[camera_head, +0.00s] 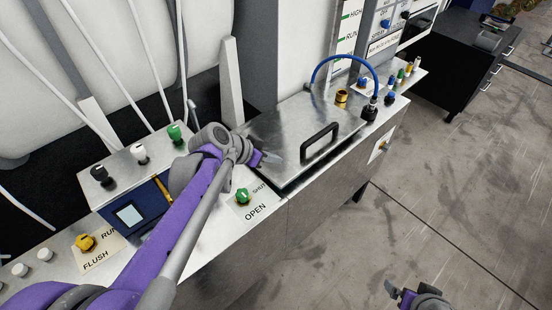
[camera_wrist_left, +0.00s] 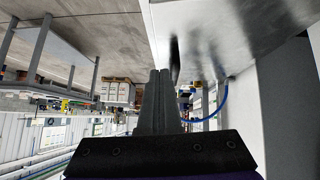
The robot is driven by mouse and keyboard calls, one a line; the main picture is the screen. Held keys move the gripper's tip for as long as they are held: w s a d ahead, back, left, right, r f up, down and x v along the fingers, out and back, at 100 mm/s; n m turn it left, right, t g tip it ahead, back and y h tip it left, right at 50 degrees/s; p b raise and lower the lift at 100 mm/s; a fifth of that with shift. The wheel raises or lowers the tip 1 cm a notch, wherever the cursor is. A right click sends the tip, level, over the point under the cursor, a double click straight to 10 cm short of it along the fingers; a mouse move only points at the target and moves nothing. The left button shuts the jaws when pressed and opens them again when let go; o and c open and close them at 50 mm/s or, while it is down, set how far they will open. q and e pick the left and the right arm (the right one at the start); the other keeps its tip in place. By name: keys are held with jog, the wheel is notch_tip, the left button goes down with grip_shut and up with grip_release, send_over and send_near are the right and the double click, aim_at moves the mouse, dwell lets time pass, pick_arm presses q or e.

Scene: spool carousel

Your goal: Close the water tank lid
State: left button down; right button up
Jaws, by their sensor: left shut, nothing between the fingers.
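The water tank lid (camera_head: 278,132) is a brushed metal plate with a black handle (camera_head: 319,141) in the head view. It lies about flat over the tank, with a dark strip under its front edge; I cannot tell whether it is fully seated. My left gripper (camera_head: 272,159) is over the lid's left part, left of the handle, fingers shut and empty. The shut fingers (camera_wrist_left: 160,75) also show in the left wrist view, beside a shiny metal surface. Contact with the lid cannot be told. My right gripper (camera_head: 400,293) is at the bottom right, over the floor, its finger gap unclear.
A green knob (camera_head: 243,196) marked SHUT and OPEN sits on the counter before the lid. A blue hose (camera_head: 345,58) arches behind the lid to a black fitting (camera_head: 370,111). A yellow knob (camera_head: 85,242) is at left.

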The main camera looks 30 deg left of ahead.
pick_arm(q)
send_over(296, 173)
jog(key=s+a, duration=0.2)
notch_tip(296, 173, down, 6)
jog(key=shift+s+r, duration=0.15)
jog(key=shift+r, duration=0.1)
jog(key=f, duration=0.2)
jog(key=shift+d+f+b, duration=0.2)
jog(key=shift+f+b, duration=0.1)
jog(key=shift+b, duration=0.05)
jog(key=shift+s+f, duration=0.1)
jog(key=shift+f, duration=0.6)
